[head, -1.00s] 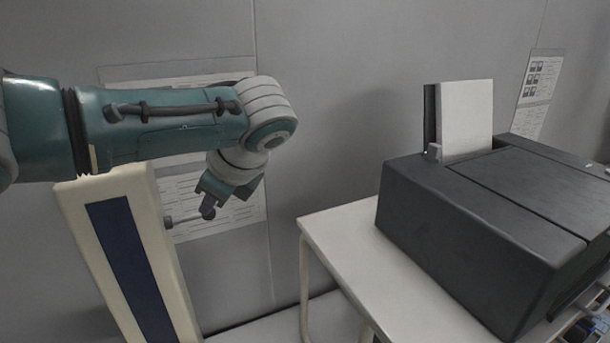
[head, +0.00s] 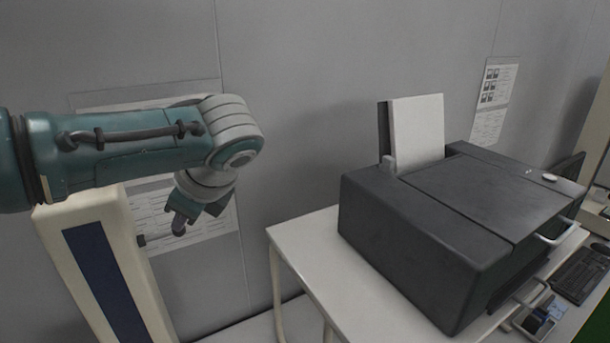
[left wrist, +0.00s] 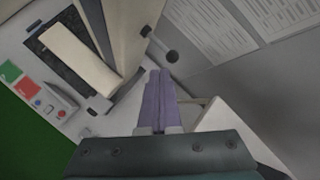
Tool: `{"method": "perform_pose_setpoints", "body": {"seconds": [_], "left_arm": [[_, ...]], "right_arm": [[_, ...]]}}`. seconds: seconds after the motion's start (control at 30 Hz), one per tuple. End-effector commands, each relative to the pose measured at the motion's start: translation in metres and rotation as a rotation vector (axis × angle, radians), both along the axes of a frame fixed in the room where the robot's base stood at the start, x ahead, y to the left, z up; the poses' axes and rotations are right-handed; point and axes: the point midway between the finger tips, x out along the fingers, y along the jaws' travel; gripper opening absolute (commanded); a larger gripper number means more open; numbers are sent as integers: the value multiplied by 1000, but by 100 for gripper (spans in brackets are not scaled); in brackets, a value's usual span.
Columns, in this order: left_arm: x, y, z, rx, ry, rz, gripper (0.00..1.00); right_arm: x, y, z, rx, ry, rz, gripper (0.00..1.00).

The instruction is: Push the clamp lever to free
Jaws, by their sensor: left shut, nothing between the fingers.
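The clamp lever (head: 156,238) is a thin grey rod sticking out from the right side of a cream machine (head: 85,213) with a dark blue front panel. In the left wrist view its rod ends in a dark round knob (left wrist: 172,56). My left gripper (head: 178,229) is at the lever's outer end, pointing down, and partly hides it. In the left wrist view the purple fingers of my left gripper (left wrist: 159,72) are together and empty, with their tips just below the knob in the picture. I cannot tell whether they touch it. My right gripper is not in view.
A dark printer-like box (head: 420,235) with a white upright sheet stands on a white table (head: 300,238) to the right. A keyboard (head: 582,272) lies at far right. Posted sheets hang on the wall behind the lever. There is a gap between machine and table.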

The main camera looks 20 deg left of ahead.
Motion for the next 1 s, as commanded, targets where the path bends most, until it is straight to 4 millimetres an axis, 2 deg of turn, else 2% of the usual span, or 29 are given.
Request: {"method": "perform_pose_setpoints", "body": {"seconds": [0.03,0.2,0.4,0.6,1.0], "left_arm": [[2,-13,3,-5,-10,-8,0],[2,-43,25,-5,-10,-6,0],[0,-64,44,-2,-7,-4,0],[-1,-70,52,-1,-4,-2,0],[-1,-70,52,-2,-4,-2,0]], "right_arm": [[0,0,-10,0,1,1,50],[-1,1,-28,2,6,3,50],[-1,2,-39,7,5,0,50],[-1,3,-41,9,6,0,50],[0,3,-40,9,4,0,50]]}}
